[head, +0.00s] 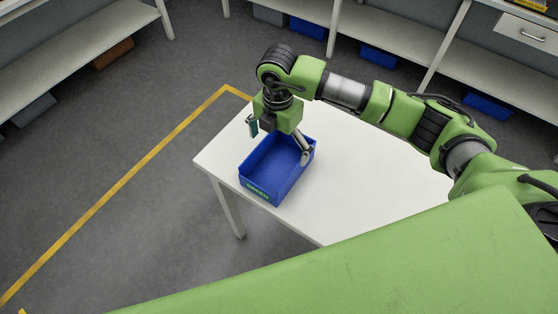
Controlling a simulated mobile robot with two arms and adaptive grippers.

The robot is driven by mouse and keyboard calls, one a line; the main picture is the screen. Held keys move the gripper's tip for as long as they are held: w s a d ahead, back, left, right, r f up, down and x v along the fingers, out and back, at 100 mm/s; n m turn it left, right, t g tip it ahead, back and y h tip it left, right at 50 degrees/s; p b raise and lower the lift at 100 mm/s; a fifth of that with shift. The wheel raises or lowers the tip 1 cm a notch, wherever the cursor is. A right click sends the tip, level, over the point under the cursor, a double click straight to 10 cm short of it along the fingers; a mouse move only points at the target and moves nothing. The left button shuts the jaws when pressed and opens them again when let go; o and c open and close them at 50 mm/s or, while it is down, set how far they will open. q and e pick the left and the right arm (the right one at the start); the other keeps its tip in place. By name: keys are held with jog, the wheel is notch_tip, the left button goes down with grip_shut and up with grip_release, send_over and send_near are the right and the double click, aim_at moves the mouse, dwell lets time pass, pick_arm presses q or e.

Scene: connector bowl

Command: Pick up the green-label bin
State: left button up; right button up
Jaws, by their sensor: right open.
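A blue open-topped bin (270,178) with a green label on its front wall stands on the white table (370,190) near its left corner. It looks empty in the part I can see. My right gripper (279,141) is over the bin's far end, pointing down and open. One finger is outside the bin's far left side and the other reaches to the right inside part of the bin. Whether either finger touches the wall I cannot tell. My left gripper is not in view.
The table is clear to the right of the bin. Shelves with blue bins (378,56) and a brown bin (113,54) stand at the back. A yellow line (120,178) runs along the grey floor on the left.

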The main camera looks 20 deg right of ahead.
jog(key=f, duration=0.1)
jog(key=p, duration=0.3)
send_over(278, 170)
notch_tip(278, 170, down, 4)
jog(key=shift+f, duration=0.15)
jog(key=shift+f+b, duration=0.2)
jog(key=shift+b, duration=0.1)
jog(key=c, duration=1.1)
